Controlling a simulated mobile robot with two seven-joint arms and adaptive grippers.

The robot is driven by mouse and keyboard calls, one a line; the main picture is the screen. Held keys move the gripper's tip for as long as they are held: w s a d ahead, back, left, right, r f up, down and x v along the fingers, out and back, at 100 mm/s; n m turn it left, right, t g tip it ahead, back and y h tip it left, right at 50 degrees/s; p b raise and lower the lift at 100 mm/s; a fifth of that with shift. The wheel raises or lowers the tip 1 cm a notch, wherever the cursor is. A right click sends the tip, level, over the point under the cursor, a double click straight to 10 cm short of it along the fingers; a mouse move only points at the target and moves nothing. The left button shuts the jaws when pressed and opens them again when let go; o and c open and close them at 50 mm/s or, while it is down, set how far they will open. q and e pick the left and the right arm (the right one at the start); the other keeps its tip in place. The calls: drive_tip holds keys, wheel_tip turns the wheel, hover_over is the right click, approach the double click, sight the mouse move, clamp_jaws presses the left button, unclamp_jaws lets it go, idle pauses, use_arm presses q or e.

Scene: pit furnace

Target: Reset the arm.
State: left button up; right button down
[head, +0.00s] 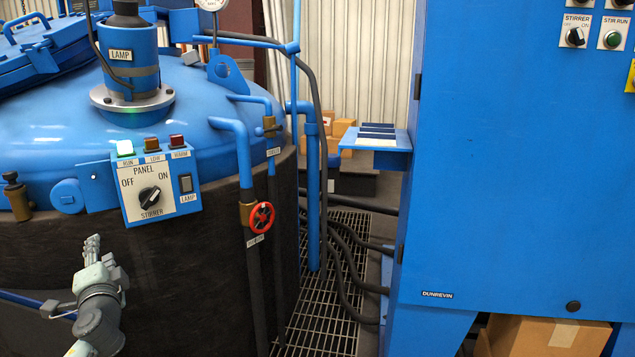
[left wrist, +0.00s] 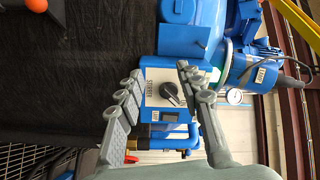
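My left gripper (head: 92,250) is in front of the dark side of the furnace vessel, below and left of the stirrer panel (head: 132,205). In the left wrist view its two fingers (left wrist: 158,82) are spread apart with nothing between them. The panel, with its black stirrer knob (left wrist: 169,92), shows beyond the fingers, apart from them. In the head view the knob (head: 150,197) points up and right, toward ON, and the green RUN lamp (head: 125,148) looks bright. My right gripper is not in view.
A red valve wheel (head: 261,217) and blue pipes stand right of the panel. A tall blue cabinet (head: 510,150) fills the right side, with a small shelf (head: 376,142) on its left. Hoses cross the floor grating (head: 315,310) between vessel and cabinet.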

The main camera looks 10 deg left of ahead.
use_arm(q)
drive_tip(key=s+f+g+h, duration=0.25)
drive_tip(key=s+f, duration=0.35)
drive_tip(key=f, duration=0.5)
drive_tip(key=s+f+n+g+h, duration=0.1)
drive_tip(key=s+f+g, duration=0.3)
drive_tip(key=f, duration=0.8)
drive_tip(key=s+f+g+h, duration=0.1)
drive_tip(key=s+f+h, duration=0.1)
drive_tip(key=s+f, duration=0.7)
drive_tip(key=s+d+f+n+g+h, duration=0.15)
drive_tip(key=s+f+g, duration=0.25)
drive_tip(key=s+f, duration=0.75)
drive_tip(key=s+d+f+n+h, duration=0.1)
drive_tip(key=d+f, duration=0.2)
drive_tip(key=d, duration=0.8)
drive_tip(key=s+d+f+n+h, duration=0.1)
drive_tip(key=d+f, duration=0.3)
drive_tip(key=d, duration=0.8)
drive_tip(key=shift+h, duration=0.7)
